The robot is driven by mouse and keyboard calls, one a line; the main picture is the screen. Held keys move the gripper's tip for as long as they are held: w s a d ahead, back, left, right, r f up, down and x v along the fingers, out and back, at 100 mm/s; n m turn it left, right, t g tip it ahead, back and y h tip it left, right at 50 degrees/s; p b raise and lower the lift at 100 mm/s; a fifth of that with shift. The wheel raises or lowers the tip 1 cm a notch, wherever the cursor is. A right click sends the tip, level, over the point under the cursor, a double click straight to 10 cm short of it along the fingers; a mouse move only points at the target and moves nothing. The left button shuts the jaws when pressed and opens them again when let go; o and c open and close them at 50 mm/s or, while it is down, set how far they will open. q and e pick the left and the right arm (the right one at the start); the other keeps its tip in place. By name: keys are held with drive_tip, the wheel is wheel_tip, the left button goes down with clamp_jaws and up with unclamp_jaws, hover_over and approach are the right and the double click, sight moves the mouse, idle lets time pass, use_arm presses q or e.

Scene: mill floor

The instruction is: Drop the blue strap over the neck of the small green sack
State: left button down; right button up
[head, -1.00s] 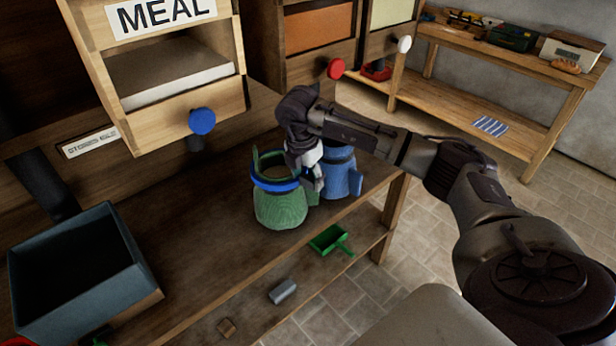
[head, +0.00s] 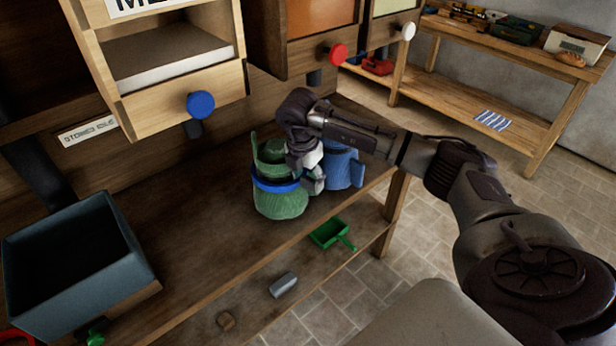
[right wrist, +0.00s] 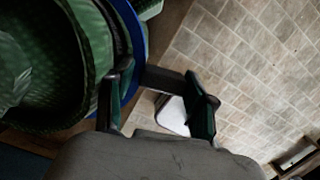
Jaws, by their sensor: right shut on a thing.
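The small green sack (head: 281,205) stands upright on the wooden bench in the head view, its neck pointing up. The blue strap (head: 272,186) is a ring around the sack below the top of its neck; its far side is hidden. My right gripper (head: 314,176) is at the right side of the sack, shut on the strap. In the right wrist view the strap (right wrist: 131,30) curves beside the green sack (right wrist: 45,60), close to the fingers of my right gripper (right wrist: 158,98). The exact grip is hard to see. My left gripper is not in view.
A blue sack (head: 345,169) stands just right of the green one, partly behind my gripper. A grey-blue bin (head: 130,258) is at the left. A green scoop (head: 328,234) lies on the lower shelf. Wooden bins with knobs rise behind. The bench left of the sack is clear.

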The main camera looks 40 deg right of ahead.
drive_tip(key=shift+w+r, duration=0.1)
drive_tip(key=shift+w, duration=0.05)
drive_tip(key=o, duration=1.2)
drive_tip(key=shift+d, duration=0.1)
drive_tip(key=shift+o, duration=0.2)
wheel_tip(320, 180, up, 12)
drive_tip(key=a, duration=0.1)
drive_tip(key=shift+s+a, duration=0.3)
drive_tip(key=shift+a, duration=0.05)
